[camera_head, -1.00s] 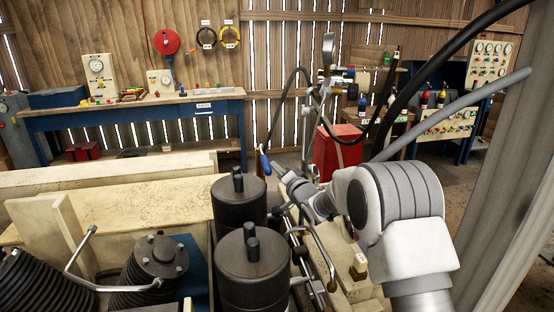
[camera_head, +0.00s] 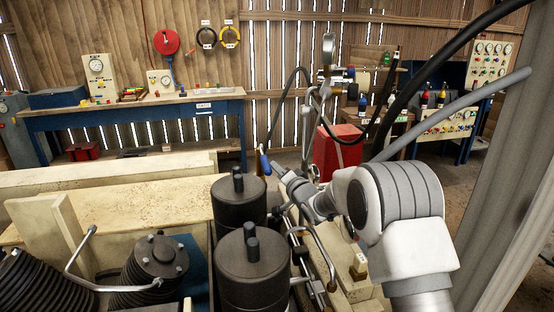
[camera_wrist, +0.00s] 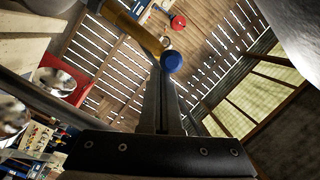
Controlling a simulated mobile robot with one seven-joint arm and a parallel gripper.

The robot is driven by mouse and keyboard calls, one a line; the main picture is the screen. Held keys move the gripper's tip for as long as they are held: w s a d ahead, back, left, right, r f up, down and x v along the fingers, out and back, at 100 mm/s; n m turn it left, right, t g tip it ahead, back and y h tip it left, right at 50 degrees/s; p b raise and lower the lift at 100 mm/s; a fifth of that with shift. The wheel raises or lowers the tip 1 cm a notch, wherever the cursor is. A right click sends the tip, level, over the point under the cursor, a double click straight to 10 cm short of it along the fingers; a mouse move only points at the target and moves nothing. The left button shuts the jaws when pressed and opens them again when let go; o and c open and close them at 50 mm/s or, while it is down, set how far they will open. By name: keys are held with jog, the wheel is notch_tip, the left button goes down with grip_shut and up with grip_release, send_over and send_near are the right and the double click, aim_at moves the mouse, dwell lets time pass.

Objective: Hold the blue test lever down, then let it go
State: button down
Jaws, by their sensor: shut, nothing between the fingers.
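The blue-tipped test lever (camera_head: 265,163) stands, slightly tilted, behind the dark cylinders in the head view. My gripper (camera_head: 277,169) is just to its right, its tip close to the blue end. In the wrist view the blue end (camera_wrist: 172,62) shows as a ball at the tips of my shut gripper (camera_wrist: 164,72). The fingers are together with nothing between them. I cannot tell whether they touch the blue end or only lie close to it. The lever's base is hidden in the head view.
Two dark cylinders (camera_head: 253,270) with knobs stand in front and to the left of my gripper. A bent metal pipe (camera_head: 318,245) and a pale block (camera_head: 358,267) lie nearby. A red box (camera_head: 338,150) stands behind my arm. A blue bench (camera_head: 130,112) is at the back left.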

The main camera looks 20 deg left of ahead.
jog(key=shift+r, duration=0.1)
jog(key=w+d+r+g+h+p, duration=0.1)
jog(key=w+d+r+p, duration=0.15)
jog(key=r+p, duration=0.4)
jog(key=s+d+r+h, duration=0.3)
jog(key=s+d, duration=0.4)
jog(key=d, duration=0.5)
jog(key=s+d+r+h, duration=0.4)
jog(key=s+d, duration=0.3)
jog(key=d, duration=0.5)
jog(key=shift+d+r+h+b, duration=0.3)
jog(key=shift+d+h+b, duration=0.05)
jog(key=shift+h+b, duration=0.05)
jog(key=shift+s, duration=0.15)
